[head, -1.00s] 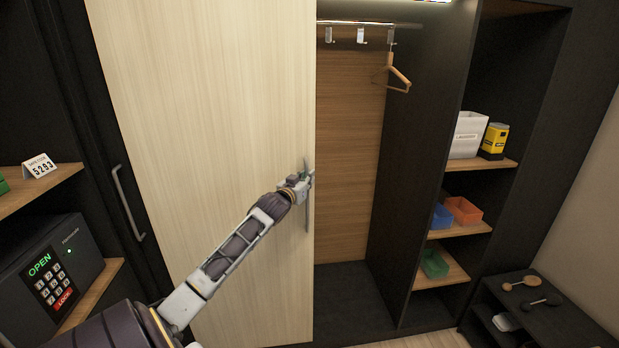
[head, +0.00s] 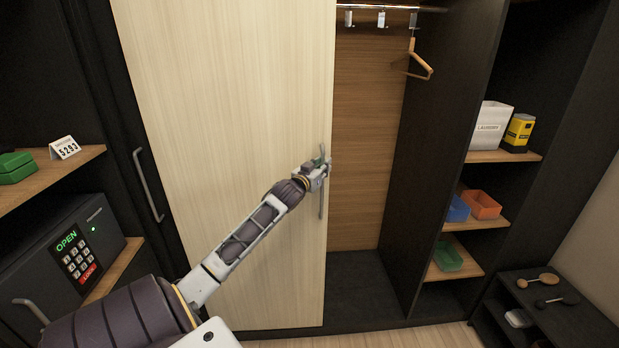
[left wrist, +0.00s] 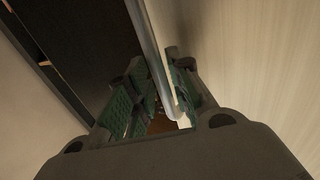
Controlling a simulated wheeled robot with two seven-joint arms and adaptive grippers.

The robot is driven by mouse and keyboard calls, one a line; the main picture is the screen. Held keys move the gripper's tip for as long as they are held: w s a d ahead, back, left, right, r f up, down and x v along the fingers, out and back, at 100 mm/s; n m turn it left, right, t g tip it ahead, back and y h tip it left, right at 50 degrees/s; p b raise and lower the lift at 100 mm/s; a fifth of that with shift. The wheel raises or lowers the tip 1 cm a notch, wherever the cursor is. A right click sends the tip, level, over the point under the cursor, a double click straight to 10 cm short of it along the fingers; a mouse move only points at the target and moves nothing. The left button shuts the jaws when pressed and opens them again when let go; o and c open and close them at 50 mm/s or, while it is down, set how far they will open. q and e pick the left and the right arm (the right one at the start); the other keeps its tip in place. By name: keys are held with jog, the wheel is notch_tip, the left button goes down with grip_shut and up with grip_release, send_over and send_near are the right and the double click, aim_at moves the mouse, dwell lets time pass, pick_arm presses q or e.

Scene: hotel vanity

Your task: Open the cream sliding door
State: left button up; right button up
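The cream sliding door (head: 230,120) is a tall pale wood-grain panel. To its right is an uncovered opening into the wardrobe. Its grey vertical bar handle (head: 322,200) is near its right edge. My left gripper (head: 322,165) is at the handle's upper part. In the left wrist view, the handle (left wrist: 150,45) runs between the two fingers of my left gripper (left wrist: 158,75). The fingers stand apart, with gaps visible beside the bar. The door's face (left wrist: 265,70) fills the right of that view. My right gripper is not in view.
The wardrobe opening shows a hanging wooden hanger (head: 415,65) and a dark divider (head: 440,130). Shelves with bins (head: 490,125) stand further right. A safe (head: 65,250) and a grey-handled dark panel (head: 148,185) are at left. A low dark bench (head: 560,300) is lower right.

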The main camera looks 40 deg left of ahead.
pick_arm(q)
jog(key=v, duration=1.1)
jog(key=shift+s, duration=0.2)
dwell(0.4)
dwell(0.4)
jog(key=shift+m, duration=0.3)
